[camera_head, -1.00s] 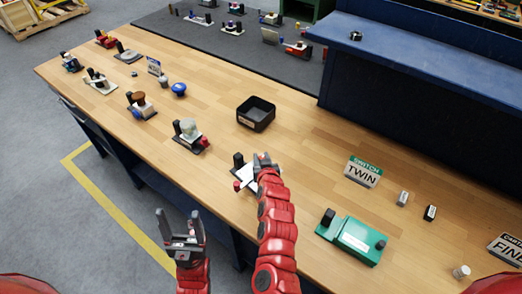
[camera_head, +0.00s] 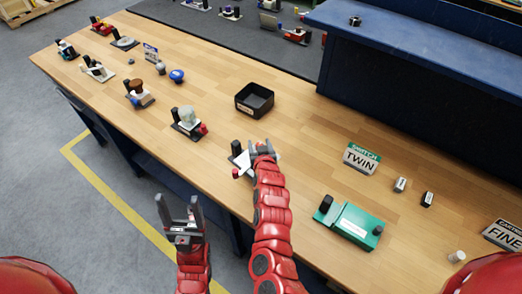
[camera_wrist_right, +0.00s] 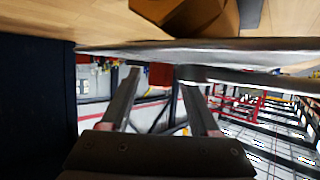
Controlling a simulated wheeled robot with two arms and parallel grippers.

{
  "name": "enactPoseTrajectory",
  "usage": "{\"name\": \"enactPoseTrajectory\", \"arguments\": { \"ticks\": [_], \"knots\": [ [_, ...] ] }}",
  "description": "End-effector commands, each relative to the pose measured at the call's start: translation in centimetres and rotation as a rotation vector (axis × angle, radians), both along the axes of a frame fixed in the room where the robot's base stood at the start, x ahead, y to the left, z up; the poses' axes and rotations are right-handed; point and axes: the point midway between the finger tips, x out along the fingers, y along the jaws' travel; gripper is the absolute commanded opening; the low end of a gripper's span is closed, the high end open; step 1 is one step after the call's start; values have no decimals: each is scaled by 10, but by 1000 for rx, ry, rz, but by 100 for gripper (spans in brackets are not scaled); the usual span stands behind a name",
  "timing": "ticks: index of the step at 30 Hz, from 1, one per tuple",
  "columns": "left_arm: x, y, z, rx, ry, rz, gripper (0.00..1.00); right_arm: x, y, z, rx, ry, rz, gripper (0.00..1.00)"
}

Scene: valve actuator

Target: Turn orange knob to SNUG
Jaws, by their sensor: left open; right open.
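My right gripper (camera_head: 262,150) is open at a small device with a white plate (camera_head: 243,161), a black post (camera_head: 236,148) and a red part (camera_head: 237,173). My arm and gripper hide much of this device. In the right wrist view an orange-brown block-like part (camera_wrist_right: 190,14) shows at the top edge, beyond a grey plate edge (camera_wrist_right: 200,48); it may be the orange knob. The open fingers (camera_wrist_right: 158,75) point at the plate edge, apart from the orange part. No SNUG mark is readable. My left gripper (camera_head: 180,210) is open and empty, off the table's front edge.
Several similar devices stand along the table's left part, one with a brown knob (camera_head: 135,86). A black tray (camera_head: 254,112) stands behind. A green box (camera_head: 348,225), a TWIN sign (camera_head: 361,158) and a FINE sign (camera_head: 504,235) are at right.

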Motion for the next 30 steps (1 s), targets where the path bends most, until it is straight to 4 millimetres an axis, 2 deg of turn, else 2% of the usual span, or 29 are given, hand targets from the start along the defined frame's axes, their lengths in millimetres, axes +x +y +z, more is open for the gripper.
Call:
{"name": "enactPoseTrajectory", "arguments": {
  "ticks": [8,21,30],
  "knots": [
    [0,0,-7,0,0,0,70,-22,-2,8,1,-2,0,62],
    [0,0,-22,0,0,0,70,-84,-9,32,1,-1,2,62],
    [0,0,-26,0,0,0,70,-129,-14,54,1,-3,3,62]
  ]
}}
